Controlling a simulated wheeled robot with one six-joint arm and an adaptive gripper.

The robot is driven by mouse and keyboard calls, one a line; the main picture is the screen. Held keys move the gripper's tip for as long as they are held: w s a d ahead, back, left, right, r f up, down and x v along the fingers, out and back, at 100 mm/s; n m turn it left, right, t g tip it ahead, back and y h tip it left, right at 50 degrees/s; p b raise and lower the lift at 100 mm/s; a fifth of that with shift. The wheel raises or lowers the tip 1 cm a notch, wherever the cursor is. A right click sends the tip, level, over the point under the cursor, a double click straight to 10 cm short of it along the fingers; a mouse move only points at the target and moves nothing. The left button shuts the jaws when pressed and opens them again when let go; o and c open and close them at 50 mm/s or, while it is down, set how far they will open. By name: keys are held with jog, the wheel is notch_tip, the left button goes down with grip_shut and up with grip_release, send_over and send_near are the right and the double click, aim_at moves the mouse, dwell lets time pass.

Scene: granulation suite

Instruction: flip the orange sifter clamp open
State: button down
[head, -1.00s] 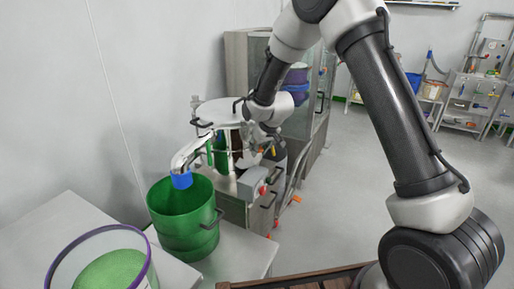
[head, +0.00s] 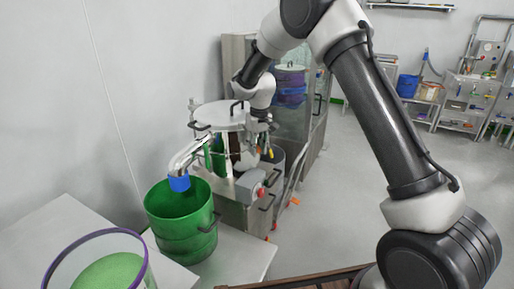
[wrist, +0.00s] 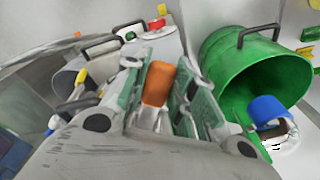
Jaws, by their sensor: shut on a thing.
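The orange sifter clamp (wrist: 158,83) stands between my gripper's green-padded fingers in the wrist view. My gripper (wrist: 161,72) is shut on it; the clamp's lower end is partly hidden by the fingers. In the head view, my gripper (head: 260,128) hangs at the right side of the sifter (head: 220,115), just beside its lid rim. The sifter is a round machine with a pale lid, black handles and a spout ending in a blue sleeve (head: 179,184). The clamp is too small and hidden to make out in the head view.
A green drum (head: 181,222) stands below the spout, and it also shows in the wrist view (wrist: 240,70). A purple-rimmed tub (head: 100,262) of green material is at the front left. A glass-fronted cabinet (head: 315,110) stands behind my gripper. The floor at right is open.

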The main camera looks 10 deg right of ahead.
jog(key=shift+w+a+r, duration=0.25)
jog(key=shift+w+r, duration=0.35)
jog(key=shift+r, duration=0.05)
jog(key=c, duration=1.3)
grip_release()
jog(key=shift+a, duration=0.1)
jog(key=shift+o, duration=0.7)
jog(key=shift+f, duration=0.25)
jog(key=shift+s, duration=0.1)
notch_tip(320, 180, up, 12)
jog(key=s, duration=0.1)
jog(key=shift+s+d, duration=0.2)
jog(key=shift+d, duration=0.15)
